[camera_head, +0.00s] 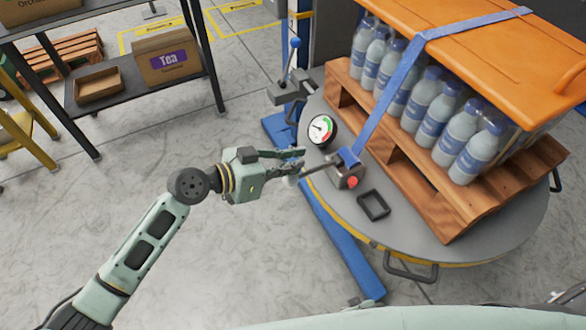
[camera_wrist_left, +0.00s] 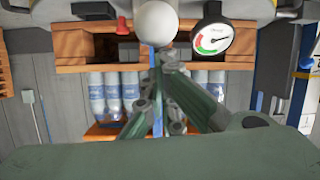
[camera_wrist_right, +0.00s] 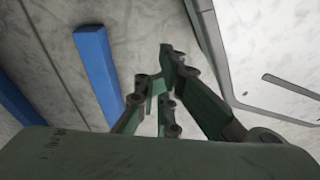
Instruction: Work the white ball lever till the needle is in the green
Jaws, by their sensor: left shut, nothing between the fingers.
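The white ball (camera_wrist_left: 155,22) of the lever shows large at the top of the left wrist view. In the head view it is mostly hidden behind my left gripper (camera_head: 300,161). The lever's rod (camera_head: 318,167) runs right to a bracket with a red knob (camera_head: 352,182). My left gripper is shut and empty, its tips right by the ball; I cannot tell if they touch. The round gauge (camera_head: 321,130) also shows in the left wrist view (camera_wrist_left: 212,38); its needle points into the white part, away from the coloured band. My right gripper (camera_wrist_right: 163,65) looks shut and empty over the floor.
A wooden pallet (camera_head: 400,165) with strapped bottles (camera_head: 425,100) under an orange cover (camera_head: 480,45) stands on the round grey table (camera_head: 440,235). A blue ball lever (camera_head: 295,43) stands behind the gauge. A black square frame (camera_head: 373,205) lies near the bracket.

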